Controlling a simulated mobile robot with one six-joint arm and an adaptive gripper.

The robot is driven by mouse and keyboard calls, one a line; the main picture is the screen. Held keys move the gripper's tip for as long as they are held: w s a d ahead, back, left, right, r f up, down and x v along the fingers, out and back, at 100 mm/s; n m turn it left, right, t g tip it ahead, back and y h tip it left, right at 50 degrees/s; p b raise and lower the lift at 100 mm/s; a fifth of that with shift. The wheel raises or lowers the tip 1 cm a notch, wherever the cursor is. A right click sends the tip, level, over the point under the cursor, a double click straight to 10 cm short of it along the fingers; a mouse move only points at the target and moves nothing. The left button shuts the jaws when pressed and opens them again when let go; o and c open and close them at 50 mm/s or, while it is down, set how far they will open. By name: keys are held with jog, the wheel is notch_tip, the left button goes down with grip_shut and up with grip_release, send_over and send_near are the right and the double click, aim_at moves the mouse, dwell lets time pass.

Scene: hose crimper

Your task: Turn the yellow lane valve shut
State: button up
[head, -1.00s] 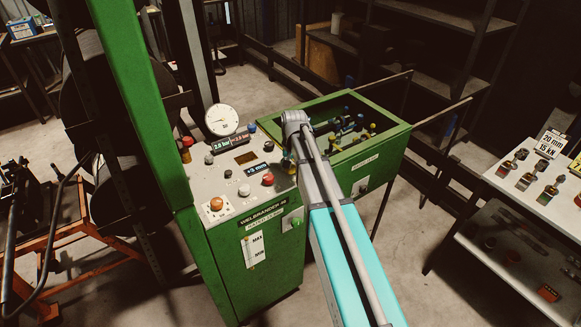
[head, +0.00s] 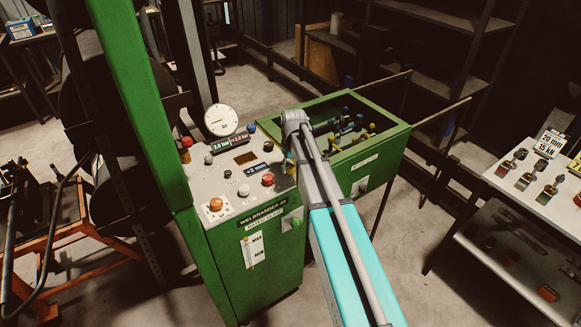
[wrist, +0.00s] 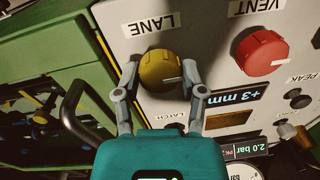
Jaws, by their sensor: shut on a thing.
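The yellow lane valve (wrist: 158,68) is a round knob on the pale panel, under the label LANE, which appears upside down in the wrist view. A short pale mark on its face points right and slightly down. My gripper (wrist: 159,76) has one finger on each side of the knob and is shut on it. In the head view, my arm hides most of the fingers and the knob at the panel's right edge.
A red VENT knob (wrist: 262,52) sits to the right of the valve in the wrist view. A +3 mm display (wrist: 238,97) is just below it. In the head view, a round gauge (head: 221,120) stands at the panel's back, and an open green bin (head: 390,140) lies to the right.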

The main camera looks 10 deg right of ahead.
jog(key=o, duration=1.2)
jog(key=shift+c, duration=0.2)
jog(key=shift+m, duration=0.3)
